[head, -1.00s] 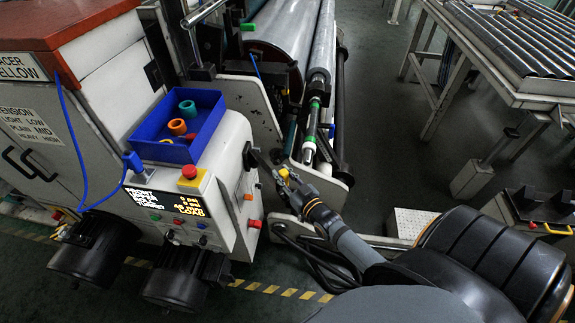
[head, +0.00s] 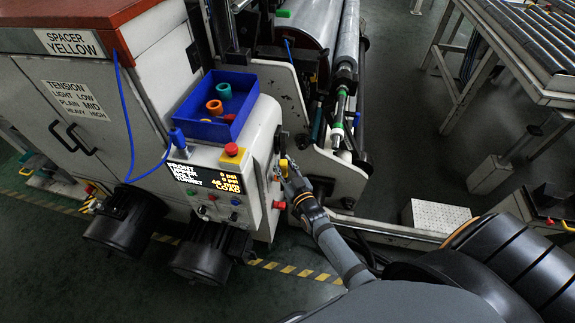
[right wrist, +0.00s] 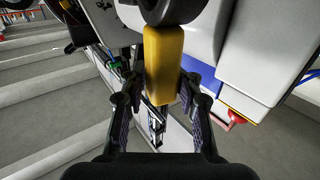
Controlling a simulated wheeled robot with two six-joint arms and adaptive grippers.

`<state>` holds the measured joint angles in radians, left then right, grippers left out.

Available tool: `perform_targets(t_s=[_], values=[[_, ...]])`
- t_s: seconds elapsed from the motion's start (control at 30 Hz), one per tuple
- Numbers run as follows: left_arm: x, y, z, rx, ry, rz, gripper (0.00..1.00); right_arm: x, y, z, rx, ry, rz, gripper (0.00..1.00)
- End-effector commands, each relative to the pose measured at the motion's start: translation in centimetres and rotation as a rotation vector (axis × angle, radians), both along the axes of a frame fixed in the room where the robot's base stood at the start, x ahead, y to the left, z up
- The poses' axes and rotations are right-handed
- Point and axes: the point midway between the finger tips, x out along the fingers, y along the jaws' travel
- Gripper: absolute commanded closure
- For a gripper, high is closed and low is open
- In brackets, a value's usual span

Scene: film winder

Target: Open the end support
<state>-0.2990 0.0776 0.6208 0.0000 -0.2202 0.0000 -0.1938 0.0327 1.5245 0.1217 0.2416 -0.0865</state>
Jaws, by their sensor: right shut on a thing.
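My right gripper (head: 285,173) is at the right side face of the white control cabinet (head: 262,125). It is shut on a yellow handle (right wrist: 163,60), which shows between the two fingers in the right wrist view (right wrist: 160,92). The handle's upper end meets a dark round part. In the head view only a little of the yellow handle (head: 284,166) shows past the fingers. The white end support plate (head: 320,165) stands just right of the gripper, by the roller ends; I cannot tell how far open it is. My left gripper is out of view.
A blue tray (head: 190,131) with coloured rings sits on the cabinet. A red button (head: 231,149) and a lit display (head: 205,180) are close by. Black motors (head: 205,255) stand below. A roller table (head: 520,40) is at the upper right, with open floor before it.

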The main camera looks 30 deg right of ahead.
Motion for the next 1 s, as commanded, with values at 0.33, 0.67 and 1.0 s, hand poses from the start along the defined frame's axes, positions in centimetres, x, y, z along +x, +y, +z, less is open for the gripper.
perform_targets(t_s=[0.33,0.67,1.0], values=[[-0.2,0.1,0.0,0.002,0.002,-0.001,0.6,0.0,0.1,-0.1,0.002,0.002,0.0,1.0],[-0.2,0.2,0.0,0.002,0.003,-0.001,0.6,0.0,0.1,-0.1,0.001,0.001,0.0,0.51],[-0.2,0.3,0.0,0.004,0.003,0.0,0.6,-3.5,0.1,-0.2,0.0,0.005,0.0,0.51]])
